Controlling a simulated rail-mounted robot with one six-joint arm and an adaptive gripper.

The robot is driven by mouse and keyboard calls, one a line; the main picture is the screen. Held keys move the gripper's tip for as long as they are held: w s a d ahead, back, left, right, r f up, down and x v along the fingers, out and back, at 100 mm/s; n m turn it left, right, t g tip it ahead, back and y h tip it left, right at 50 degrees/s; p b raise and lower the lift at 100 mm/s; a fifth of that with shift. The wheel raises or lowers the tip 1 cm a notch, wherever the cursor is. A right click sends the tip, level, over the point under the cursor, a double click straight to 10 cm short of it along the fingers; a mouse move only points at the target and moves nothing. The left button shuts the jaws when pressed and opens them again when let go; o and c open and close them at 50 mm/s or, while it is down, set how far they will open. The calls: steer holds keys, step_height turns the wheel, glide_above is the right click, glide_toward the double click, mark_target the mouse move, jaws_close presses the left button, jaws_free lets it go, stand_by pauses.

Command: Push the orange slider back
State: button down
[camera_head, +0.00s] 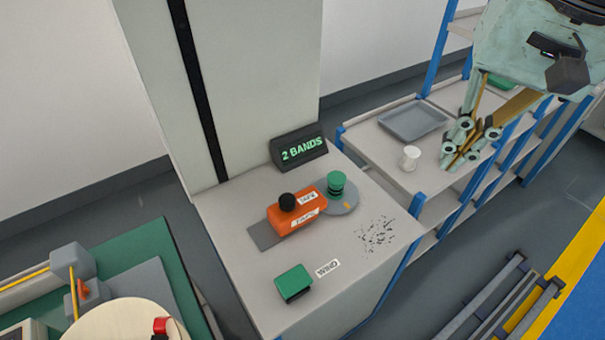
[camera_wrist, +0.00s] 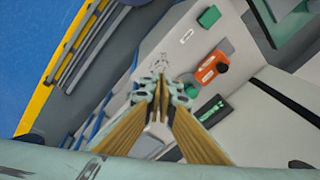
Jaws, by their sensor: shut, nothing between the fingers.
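The orange slider (camera_head: 297,212), a block with a black knob (camera_head: 287,201) and white labels, sits on a grey strip (camera_head: 262,235) on the pale cabinet top. A grey disc with a green cylinder on it lies at its right end. In the wrist view the orange slider (camera_wrist: 209,66) is right of and beyond my fingertips, with its black knob (camera_wrist: 222,68) facing right. My gripper (camera_head: 460,158) is shut and empty, above the side shelf to the right of the cabinet, well apart from the slider. Its fingers meet in the wrist view (camera_wrist: 162,82).
A green button block (camera_head: 294,281) is at the cabinet's front, and a "2 BANDS" sign (camera_head: 300,148) behind the slider. Dark specks (camera_head: 375,236) lie right. The shelf bears a grey tray (camera_head: 413,120) and white spool (camera_head: 411,158). A tall pale column stands behind the cabinet.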

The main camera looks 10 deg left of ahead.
steer(key=w+a+f+m+g+p, duration=0.1)
steer(key=w+a+f+p, duration=0.2)
steer(key=w+a, duration=0.35)
steer(key=w+a+f+m+g+p, duration=0.1)
steer(key=w+a+f+g+p, duration=0.2)
steer(key=w+a, duration=0.4)
steer(key=w+a+f+m+p, duration=0.1)
steer(key=w+a+f+p, duration=0.1)
steer(key=a+f, duration=0.3)
steer(key=w+a+f+m+g+y+p, duration=0.1)
steer(key=w+a+f+p, duration=0.1)
steer(key=w+a+f, duration=0.3)
steer(key=shift+a+f+m+p, duration=0.15)
steer(key=shift+f+m+p, duration=0.15)
steer(key=shift+f, duration=1.95)
steer(key=shift+w, duration=0.1)
steer(key=shift+f, duration=0.2)
